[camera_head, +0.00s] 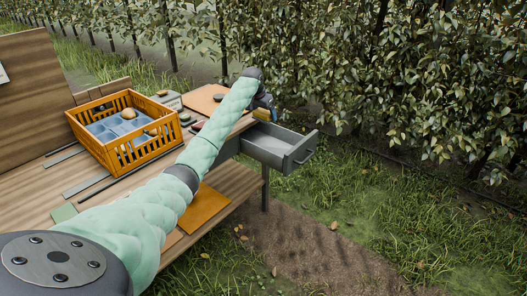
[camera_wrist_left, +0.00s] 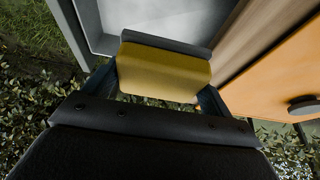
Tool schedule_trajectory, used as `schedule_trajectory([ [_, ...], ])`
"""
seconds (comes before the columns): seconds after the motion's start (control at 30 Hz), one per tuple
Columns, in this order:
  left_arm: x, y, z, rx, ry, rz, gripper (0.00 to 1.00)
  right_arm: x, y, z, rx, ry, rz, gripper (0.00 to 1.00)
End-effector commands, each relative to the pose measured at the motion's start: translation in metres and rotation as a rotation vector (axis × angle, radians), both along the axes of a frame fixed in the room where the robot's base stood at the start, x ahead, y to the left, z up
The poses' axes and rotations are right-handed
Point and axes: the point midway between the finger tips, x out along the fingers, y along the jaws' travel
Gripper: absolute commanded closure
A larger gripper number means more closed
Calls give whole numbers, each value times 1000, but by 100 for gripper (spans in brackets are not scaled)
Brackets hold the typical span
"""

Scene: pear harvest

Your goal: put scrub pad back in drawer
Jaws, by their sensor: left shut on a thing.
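The scrub pad (camera_wrist_left: 163,72) is yellow with a dark grey layer along its far edge. My left gripper (camera_wrist_left: 160,85) is shut on it, with a finger at each side. In the head view the gripper (camera_head: 265,106) and the yellow pad (camera_head: 263,115) are at the drawer's near-left end, by the table edge. The grey drawer (camera_head: 281,144) is pulled open, and its visible floor looks empty. In the left wrist view the drawer's pale inside (camera_wrist_left: 150,17) lies just beyond the pad. I cannot tell whether the pad is over the drawer or its rim. My right gripper is not in view.
An orange crate (camera_head: 128,157) with a blue divided insert and a pear stands on the wooden table. An orange board (camera_wrist_left: 285,75) with a dark round item lies beside the drawer. Leafy trees stand behind; grass and a dirt path lie to the right.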

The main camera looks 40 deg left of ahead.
Motion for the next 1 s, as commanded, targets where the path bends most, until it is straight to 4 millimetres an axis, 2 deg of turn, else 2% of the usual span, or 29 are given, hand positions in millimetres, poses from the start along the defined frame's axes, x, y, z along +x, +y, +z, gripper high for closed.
schedule_trajectory([
  [0.53,-1,0,-109,0,4,3,37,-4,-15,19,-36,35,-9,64],
  [0.63,-1,0,-122,0,3,3,37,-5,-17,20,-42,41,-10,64],
  [0.87,0,0,-135,1,1,1,37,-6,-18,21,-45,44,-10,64],
  [1.0,-1,-1,-150,-1,3,2,37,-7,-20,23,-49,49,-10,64],
])
